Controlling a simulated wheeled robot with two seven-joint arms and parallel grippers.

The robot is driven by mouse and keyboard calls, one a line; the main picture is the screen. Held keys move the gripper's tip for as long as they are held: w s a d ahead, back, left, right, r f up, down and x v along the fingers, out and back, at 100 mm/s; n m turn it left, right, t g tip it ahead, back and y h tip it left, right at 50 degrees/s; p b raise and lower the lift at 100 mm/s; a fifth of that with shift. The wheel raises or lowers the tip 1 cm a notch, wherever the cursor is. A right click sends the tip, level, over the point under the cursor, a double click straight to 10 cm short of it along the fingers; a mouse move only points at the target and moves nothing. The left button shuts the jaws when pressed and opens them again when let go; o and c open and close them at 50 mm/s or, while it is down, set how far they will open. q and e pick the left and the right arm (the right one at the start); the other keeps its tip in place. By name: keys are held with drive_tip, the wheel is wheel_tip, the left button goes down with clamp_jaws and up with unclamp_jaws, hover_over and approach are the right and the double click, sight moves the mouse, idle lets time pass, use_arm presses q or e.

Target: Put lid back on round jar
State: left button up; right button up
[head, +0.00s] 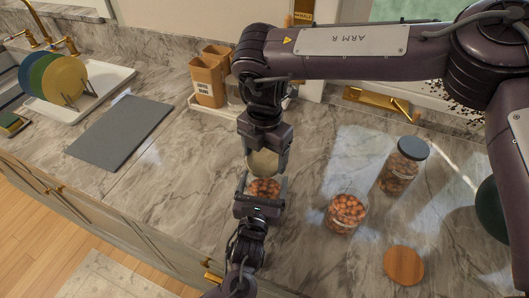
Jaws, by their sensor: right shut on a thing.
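A round glass jar (265,189) of orange-brown nuts stands on the counter between the fingers of my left gripper (262,192). I cannot tell whether those fingers press on the glass. My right gripper (266,160) points down from above and is shut on a pale round lid (262,164). The lid is just above the jar's mouth. I cannot tell whether it touches the rim. A second open jar (346,212) of similar nuts stands to the right. A round wooden lid (404,266) lies flat on the counter nearer the front.
A taller jar (398,172) with a dark lid stands at the right. A dark green round thing (493,212) is at the right edge. Brown boxes (209,78) stand behind. A grey board (120,131) and a plate rack (66,90) are at left. Counter between board and jar is clear.

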sight(264, 160)
drive_tip(key=shift+f, duration=0.95)
drive_tip(key=shift+f, duration=0.55)
